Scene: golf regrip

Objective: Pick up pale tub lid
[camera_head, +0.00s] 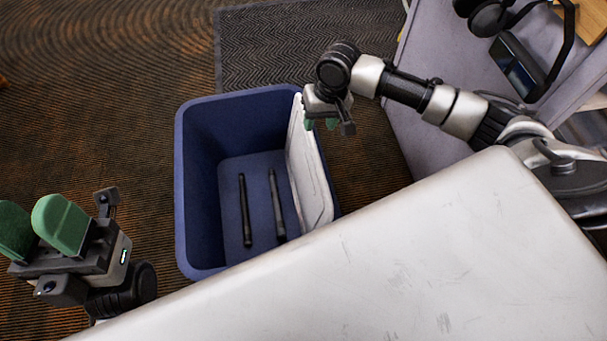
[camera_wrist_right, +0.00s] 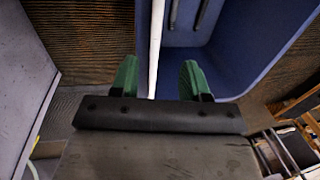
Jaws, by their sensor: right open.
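The pale tub lid (camera_head: 308,165) stands on edge inside the blue tub (camera_head: 199,190), leaning along its right side. My right gripper (camera_head: 320,124) is open at the far top corner of the lid, pointing down. In the right wrist view, the lid's thin white edge (camera_wrist_right: 156,45) runs between the two green fingers of the right gripper (camera_wrist_right: 158,76), with a gap to each finger. My left gripper (camera_head: 38,228) is open and empty at the lower left, away from the lid.
Two dark grips (camera_head: 245,210) lie on the tub floor left of the lid. A white tabletop (camera_head: 430,255) fills the lower right, close to the tub. A dark mat (camera_head: 290,45) lies behind the tub. A grey panel (camera_head: 425,80) stands at the right. The carpet at left is clear.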

